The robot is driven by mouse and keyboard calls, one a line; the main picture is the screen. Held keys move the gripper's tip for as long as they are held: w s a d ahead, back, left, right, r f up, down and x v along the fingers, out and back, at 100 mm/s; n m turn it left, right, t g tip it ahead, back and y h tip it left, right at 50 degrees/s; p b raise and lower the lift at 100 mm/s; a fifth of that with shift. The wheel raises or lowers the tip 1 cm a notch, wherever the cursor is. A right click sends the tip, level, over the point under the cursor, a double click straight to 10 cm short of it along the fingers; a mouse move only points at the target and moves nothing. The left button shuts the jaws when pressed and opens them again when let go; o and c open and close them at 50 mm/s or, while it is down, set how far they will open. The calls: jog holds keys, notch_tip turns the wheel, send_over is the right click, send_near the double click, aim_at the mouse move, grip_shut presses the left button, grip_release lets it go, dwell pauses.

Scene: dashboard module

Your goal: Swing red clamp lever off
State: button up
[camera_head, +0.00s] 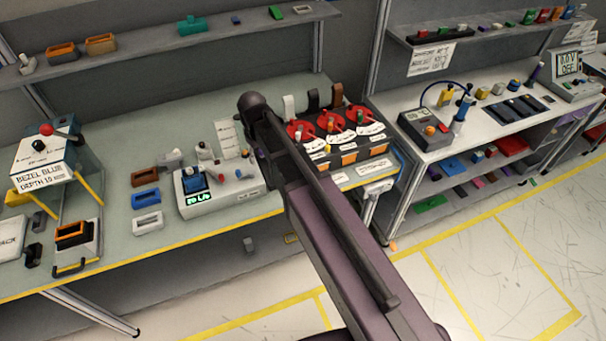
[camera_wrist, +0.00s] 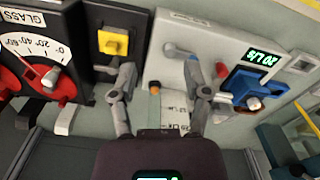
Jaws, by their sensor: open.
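The red clamp lever is most likely the small red piece (camera_wrist: 222,70) beside the blue part (camera_wrist: 248,84) on the white test unit (camera_wrist: 215,42) in the wrist view. My gripper (camera_wrist: 165,84) is open and empty in the wrist view. Its right finger is close to the red piece, with no clear contact visible. In the camera_head view my arm hides the gripper.
A black panel with red dials (camera_head: 331,122) stands right of the unit; a red dial also shows in the wrist view (camera_wrist: 50,82). A shelf (camera_head: 140,50) runs above.

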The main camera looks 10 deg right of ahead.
jog(key=s+d+f+b, duration=0.1)
jog(key=s+d, duration=0.2)
jog(key=d, duration=0.3)
jog(key=s+d+f+m+b, duration=0.1)
jog(key=s+d+f+b, duration=0.1)
jog(key=d, duration=0.4)
jog(key=shift+s+d+f+m, duration=0.25)
jog(key=shift+s+f+m, duration=0.05)
jog(key=shift+s, duration=0.25)
notch_tip(320, 180, up, 7)
jog(key=n+p, duration=0.7)
send_over(221, 175)
jog(key=shift+s+a, duration=0.1)
jog(key=shift+s, duration=0.05)
jog(key=shift+f+b, duration=0.15)
jog(key=shift+b, duration=0.15)
notch_tip(221, 175, down, 14)
jog(key=b, duration=1.3)
jog(key=shift+r+b, duration=0.2)
jog(key=shift+b, duration=0.1)
jog(key=shift+c, duration=0.2)
